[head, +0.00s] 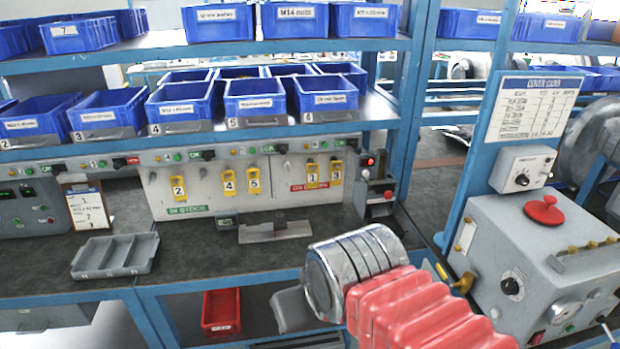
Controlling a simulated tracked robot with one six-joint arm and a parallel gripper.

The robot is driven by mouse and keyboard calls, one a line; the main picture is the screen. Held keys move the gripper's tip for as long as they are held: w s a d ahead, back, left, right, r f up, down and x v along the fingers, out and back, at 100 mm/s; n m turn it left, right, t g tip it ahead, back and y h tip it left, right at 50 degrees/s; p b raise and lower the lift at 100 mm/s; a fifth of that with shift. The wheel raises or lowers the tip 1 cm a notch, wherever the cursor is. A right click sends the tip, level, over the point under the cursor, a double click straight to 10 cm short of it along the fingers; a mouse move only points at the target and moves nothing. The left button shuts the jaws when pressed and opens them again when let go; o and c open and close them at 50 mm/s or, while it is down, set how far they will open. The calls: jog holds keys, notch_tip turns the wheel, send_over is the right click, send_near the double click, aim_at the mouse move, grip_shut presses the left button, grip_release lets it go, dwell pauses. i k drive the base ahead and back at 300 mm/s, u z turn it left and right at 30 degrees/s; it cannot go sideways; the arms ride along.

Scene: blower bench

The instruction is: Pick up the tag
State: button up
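Several yellow numbered tags hang on a pale panel at the back of the bench. Tag 2 (178,188) hangs alone at the left, and tag 4 (228,181) and tag 5 (253,181) hang side by side in the middle, above a green label that seems to read "IN STOCK". Tag 1 (311,175) and tag 3 (336,173) hang at the right by a red label. Which tag is meant cannot be told. My arm, with red bellows and a silver cylinder, reaches in from the lower right, below the tags. No gripper fingers show.
A grey divided tray (115,256) and a clipboard (87,205) are at the left. A flat metal piece (275,231) lies below the panel. Blue bins (257,100) fill the shelf above. The dark benchtop has free room.

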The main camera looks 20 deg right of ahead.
aim_at(312, 176)
jog(key=z, duration=0.05)
jog(key=i, duration=1)
jog(key=u, duration=0.05)
